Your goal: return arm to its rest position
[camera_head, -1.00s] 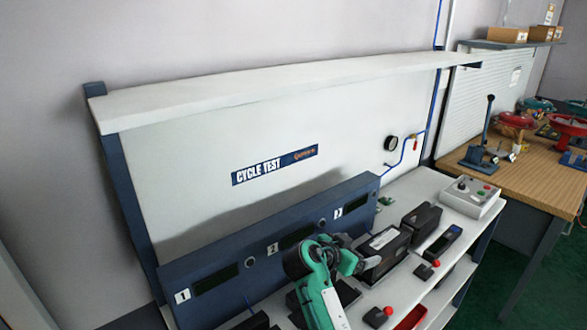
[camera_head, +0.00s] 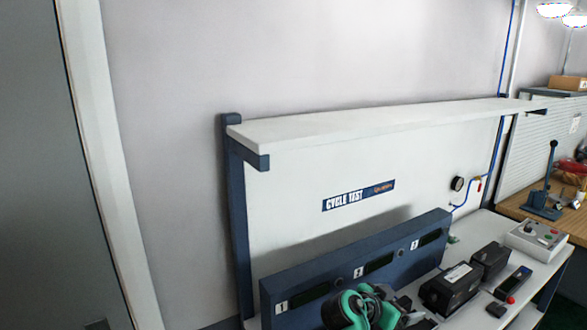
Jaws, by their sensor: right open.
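My right gripper (camera_head: 408,312) shows at the bottom of the head view, at the end of my green and dark arm. It is in front of the blue test panel (camera_head: 330,272), near station 2. The gripper is small and partly cut by the frame's lower edge; nothing shows held in it. A black positioner box (camera_head: 452,289) with a white label stands on the white bench just right of the gripper, apart from it as far as I can tell. My left gripper is not in view.
A second black box (camera_head: 491,260), a dark handheld device (camera_head: 514,281) and a grey control box (camera_head: 537,239) stand on the bench to the right. A white shelf (camera_head: 380,123) overhangs the bench. A wooden table (camera_head: 511,203) with a lever press is at far right.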

